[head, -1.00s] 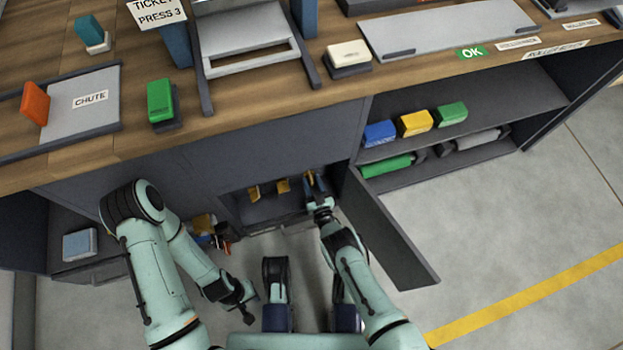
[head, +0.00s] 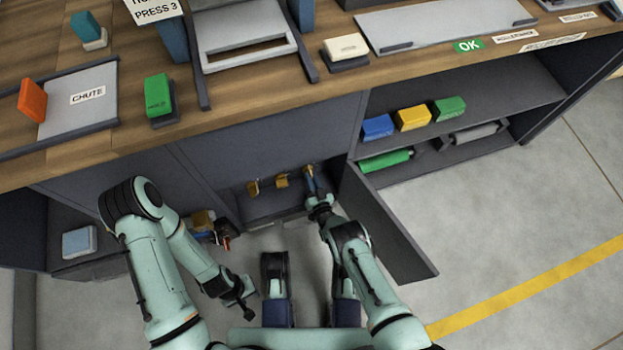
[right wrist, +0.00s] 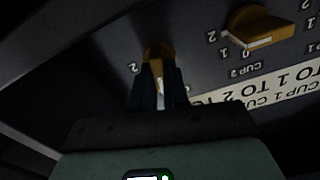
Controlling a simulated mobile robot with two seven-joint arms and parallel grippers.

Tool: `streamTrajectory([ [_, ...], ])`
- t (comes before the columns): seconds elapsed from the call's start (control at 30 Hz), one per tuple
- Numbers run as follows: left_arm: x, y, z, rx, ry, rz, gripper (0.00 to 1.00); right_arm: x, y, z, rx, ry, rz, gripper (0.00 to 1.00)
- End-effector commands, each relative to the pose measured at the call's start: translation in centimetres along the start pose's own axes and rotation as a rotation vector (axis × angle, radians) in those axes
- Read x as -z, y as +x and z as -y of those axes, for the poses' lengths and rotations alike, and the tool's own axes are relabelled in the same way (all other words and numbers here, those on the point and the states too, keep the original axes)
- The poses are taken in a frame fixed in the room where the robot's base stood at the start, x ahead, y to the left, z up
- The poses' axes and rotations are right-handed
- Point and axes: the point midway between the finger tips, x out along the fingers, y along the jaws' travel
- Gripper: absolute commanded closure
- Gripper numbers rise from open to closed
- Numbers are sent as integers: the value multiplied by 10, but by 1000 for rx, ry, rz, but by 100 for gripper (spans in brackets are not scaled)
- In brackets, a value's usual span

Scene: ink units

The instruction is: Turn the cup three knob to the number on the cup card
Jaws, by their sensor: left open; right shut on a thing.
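The cup three knob (right wrist: 153,50) is yellow-brown, on a dark panel, between the fingers of my right gripper (right wrist: 158,85) in the right wrist view. The gripper is shut on it, and the fingers hide much of it and its pointer. In the head view my right gripper (head: 309,175) is at the rightmost of the low knobs. The cup two knob (right wrist: 262,30) stands beside it, with upside-down numbers around it. A white strip (right wrist: 265,95) carries upside-down "CUP" and "TO" lettering, partly hidden; I cannot read its cup three entry. My left gripper (head: 243,300) is open and empty, low and away.
An open cabinet door (head: 392,225) stands just right of my right arm. The worktop (head: 225,110) overhangs the knobs. A shelf on the right holds blue, yellow and green blocks (head: 412,118). A light blue block (head: 79,241) sits at the lower left.

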Motion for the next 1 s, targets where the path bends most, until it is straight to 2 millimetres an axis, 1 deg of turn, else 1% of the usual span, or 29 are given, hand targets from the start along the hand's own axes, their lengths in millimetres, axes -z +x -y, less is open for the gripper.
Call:
streamTrajectory([
  [0.03,0,0,0,0,0,0,60,3,3,-1,-1,36,-5,100],
  [0.2,0,0,0,0,0,0,60,4,4,-2,-1,163,-6,100],
  [0.5,0,0,0,0,0,0,60,4,4,-2,0,329,-7,100],
  [0.7,0,0,0,0,0,0,60,4,5,-2,1,382,-8,100],
  [1.0,0,0,0,0,0,0,60,5,5,-2,2,395,-9,100],
])
